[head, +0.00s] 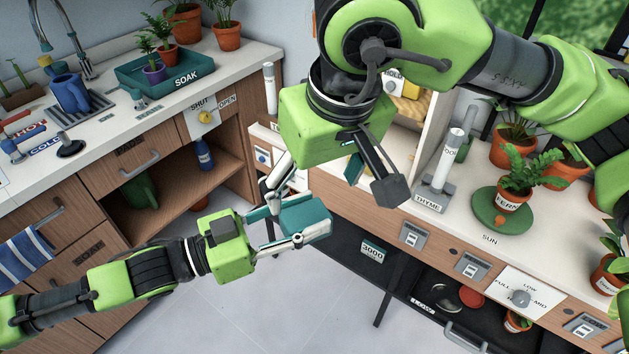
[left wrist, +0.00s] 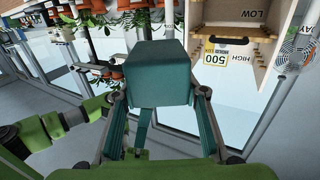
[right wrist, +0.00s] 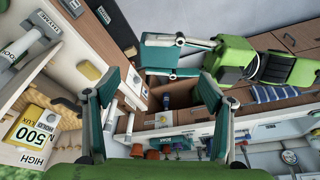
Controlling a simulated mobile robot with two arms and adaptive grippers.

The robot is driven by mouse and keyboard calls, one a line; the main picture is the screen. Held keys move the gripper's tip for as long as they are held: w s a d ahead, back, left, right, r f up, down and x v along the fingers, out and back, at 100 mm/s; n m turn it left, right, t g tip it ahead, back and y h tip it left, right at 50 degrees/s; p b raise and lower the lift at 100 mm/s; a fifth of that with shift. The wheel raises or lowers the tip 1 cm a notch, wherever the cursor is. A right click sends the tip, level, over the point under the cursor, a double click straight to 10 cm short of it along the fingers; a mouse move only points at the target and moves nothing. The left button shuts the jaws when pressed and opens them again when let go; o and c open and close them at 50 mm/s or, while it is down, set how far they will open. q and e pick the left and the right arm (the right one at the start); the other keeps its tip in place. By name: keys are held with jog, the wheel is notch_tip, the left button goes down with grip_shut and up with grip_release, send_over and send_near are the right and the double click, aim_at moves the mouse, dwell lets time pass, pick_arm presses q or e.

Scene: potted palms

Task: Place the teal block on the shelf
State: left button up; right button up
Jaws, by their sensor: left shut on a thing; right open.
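The teal block (head: 308,218) is held in the air above the floor between the two counters. My left gripper (head: 285,226) is shut on it; the block also fills the middle of the left wrist view (left wrist: 160,72). My right gripper (head: 330,192) hangs above and close to the block, open and empty, its fingers apart in the right wrist view (right wrist: 160,92). A wooden shelf unit (left wrist: 232,58) with LOW and HIGH labels and a yellow-edged 500 card shows upside down in the left wrist view. In the head view my right arm hides much of that area.
The right counter holds a THYME stand (head: 431,197), a fern pot (head: 512,196) on a green saucer and more plants. The left counter has a sink, a blue mug (head: 70,93) and a teal SOAK tray (head: 145,88). Open floor (head: 260,310) lies between them.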

aim_at(306, 217)
jog(key=x, duration=1.1)
jog(key=shift+w+f, duration=0.15)
jog(key=shift+f, duration=0.2)
jog(key=c, duration=1.3)
pick_arm(q)
jog(key=o, duration=1.2)
pick_arm(e)
jog(key=shift+o, duration=0.2)
pick_arm(q)
jog(key=shift+o, duration=0.2)
jog(key=shift+a, duration=0.1)
